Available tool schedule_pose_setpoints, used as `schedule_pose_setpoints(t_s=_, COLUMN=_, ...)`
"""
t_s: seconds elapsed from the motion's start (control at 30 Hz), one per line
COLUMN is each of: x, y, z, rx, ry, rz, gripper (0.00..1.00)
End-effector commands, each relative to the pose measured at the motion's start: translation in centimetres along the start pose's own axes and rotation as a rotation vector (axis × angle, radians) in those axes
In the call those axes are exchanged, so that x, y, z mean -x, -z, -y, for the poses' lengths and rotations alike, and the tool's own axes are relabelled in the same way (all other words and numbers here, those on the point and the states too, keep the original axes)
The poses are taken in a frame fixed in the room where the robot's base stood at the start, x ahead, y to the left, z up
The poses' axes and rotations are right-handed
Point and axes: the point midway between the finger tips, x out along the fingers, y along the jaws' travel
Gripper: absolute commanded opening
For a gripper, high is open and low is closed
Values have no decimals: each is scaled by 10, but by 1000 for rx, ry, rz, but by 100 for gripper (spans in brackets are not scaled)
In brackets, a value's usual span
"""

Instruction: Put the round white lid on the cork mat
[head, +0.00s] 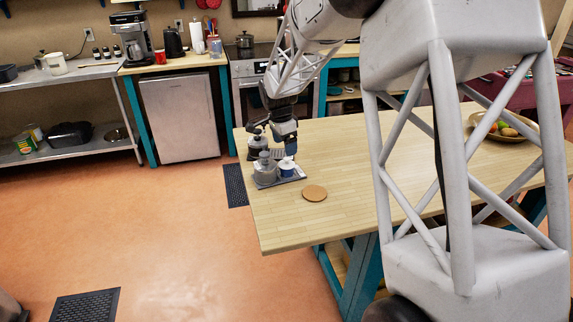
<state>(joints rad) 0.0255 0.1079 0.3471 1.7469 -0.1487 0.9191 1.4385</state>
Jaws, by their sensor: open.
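The cork mat (314,193) is a round tan disc lying bare on the wooden table, near its left end. Just behind and left of it is a grey tray (267,186). A small blue-and-white pot (286,170) stands at the tray's right side; its pale top may be the round white lid, but it is too small and partly covered to be sure. My gripper (274,153) is open and points down over the tray, with one finger just above the pot. I cannot tell whether it touches anything.
A grey lidded canister (265,168) stands on the tray left of the pot, with a darker jar (257,146) behind. A bowl of fruit (507,129) sits on the far right of the table. The table (350,150) is clear around the cork mat.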

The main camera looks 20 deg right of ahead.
Motion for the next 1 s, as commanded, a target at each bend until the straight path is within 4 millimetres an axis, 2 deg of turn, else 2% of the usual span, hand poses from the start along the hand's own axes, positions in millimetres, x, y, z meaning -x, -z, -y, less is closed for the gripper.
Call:
schedule_pose_setpoints(t_s=0.17, x=-12, y=0, z=0, rx=0, ry=0, rz=0, gripper=84)
schedule_pose_setpoints(t_s=0.63, x=-19, y=0, z=0, rx=0, ry=-1, rz=0, gripper=84)
schedule_pose_setpoints(t_s=1.0, x=-57, y=0, z=2, rx=0, ry=-1, rz=0, gripper=84)
